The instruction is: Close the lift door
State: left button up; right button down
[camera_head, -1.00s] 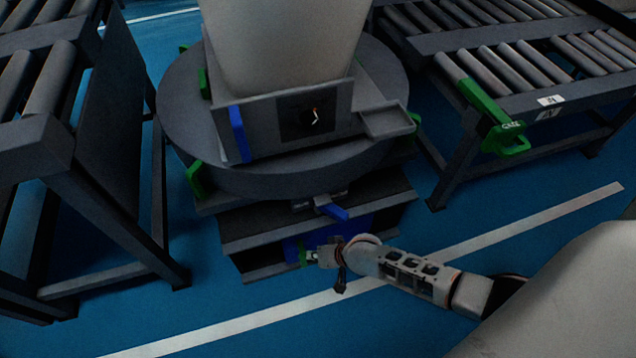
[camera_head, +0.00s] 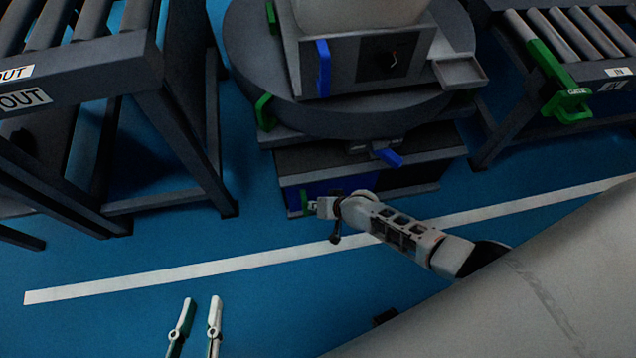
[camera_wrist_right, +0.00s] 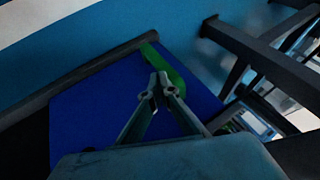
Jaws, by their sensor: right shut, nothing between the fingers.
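The lift door is a blue panel (camera_head: 342,186) low in the dark lift base (camera_head: 425,180), under the round platform. It covers the left part of the base's front, and the right part looks dark. A green handle (camera_head: 306,197) is at the door's left edge. My right gripper (camera_head: 313,207) is at this handle. In the right wrist view its fingertips (camera_wrist_right: 160,86) meet, with nothing between them, in front of or against the green handle (camera_wrist_right: 172,70) on the blue door (camera_wrist_right: 95,105); contact is unclear. My left gripper (camera_head: 201,305) is open and empty above the floor.
A roller conveyor marked OUT (camera_head: 75,75) stands at the left. Another conveyor, with a green bracket (camera_head: 567,100), stands at the right. A blue lever (camera_head: 388,157) juts out above the door. The floor in front, with a white line (camera_head: 180,272), is clear.

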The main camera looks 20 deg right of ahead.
pick_arm(q)
jog(key=shift+w+a+r, duration=0.1)
jog(key=shift+w+a, duration=0.05)
jog(key=shift+a, duration=0.15)
pick_arm(e)
jog(key=shift+w+a, duration=0.2)
jog(key=shift+a, duration=0.35)
jog(key=shift+a, duration=0.1)
pick_arm(q)
jog(key=shift+d, duration=0.1)
